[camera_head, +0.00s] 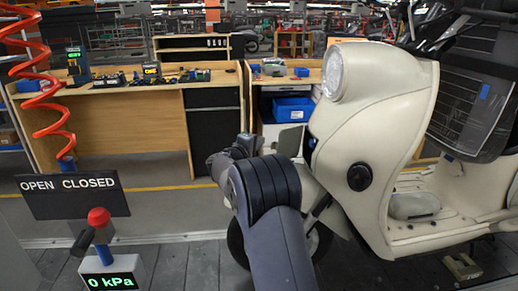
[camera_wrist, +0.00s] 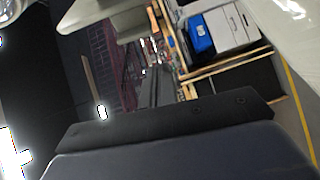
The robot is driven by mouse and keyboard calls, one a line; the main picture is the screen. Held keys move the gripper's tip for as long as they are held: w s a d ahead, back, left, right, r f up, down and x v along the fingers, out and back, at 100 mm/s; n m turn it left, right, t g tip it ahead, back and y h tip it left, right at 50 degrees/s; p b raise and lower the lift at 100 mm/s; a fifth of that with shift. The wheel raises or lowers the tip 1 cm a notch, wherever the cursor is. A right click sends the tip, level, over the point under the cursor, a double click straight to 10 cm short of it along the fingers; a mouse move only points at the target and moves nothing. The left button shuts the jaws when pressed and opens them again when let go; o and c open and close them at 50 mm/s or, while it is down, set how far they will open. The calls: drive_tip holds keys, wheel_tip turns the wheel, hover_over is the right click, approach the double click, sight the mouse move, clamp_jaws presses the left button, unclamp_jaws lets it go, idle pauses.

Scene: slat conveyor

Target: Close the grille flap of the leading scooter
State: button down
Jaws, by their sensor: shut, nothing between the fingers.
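A cream scooter (camera_head: 400,110) stands at the right of the head view, its round headlight (camera_head: 333,72) at the top of the front shield. A round dark fitting (camera_head: 360,176) sits low on the shield; it may be the grille flap, and I cannot tell how far it stands open. My arm reaches up in front of the scooter, left of the fitting and apart from it in the picture. My gripper (camera_wrist: 153,85) is shut and empty in the wrist view; its fingertips are not clear in the head view. Pale bodywork shows at the wrist view's top edge.
A sign reading OPEN CLOSED (camera_head: 72,195) and a red-knobbed lever (camera_head: 98,217) above a 0 kPa display (camera_head: 110,282) stand at left. A red coiled hose (camera_head: 45,90) hangs there. Workbenches (camera_head: 130,125) and blue bins (camera_head: 292,109) stand behind.

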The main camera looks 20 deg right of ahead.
sight(287, 144)
drive_tip(key=s, duration=0.3)
drive_tip(key=shift+s+d, duration=0.4)
drive_tip(key=shift+s+f+b, duration=0.1)
drive_tip(key=shift+s+b, duration=0.05)
drive_tip(key=shift+b, duration=0.3)
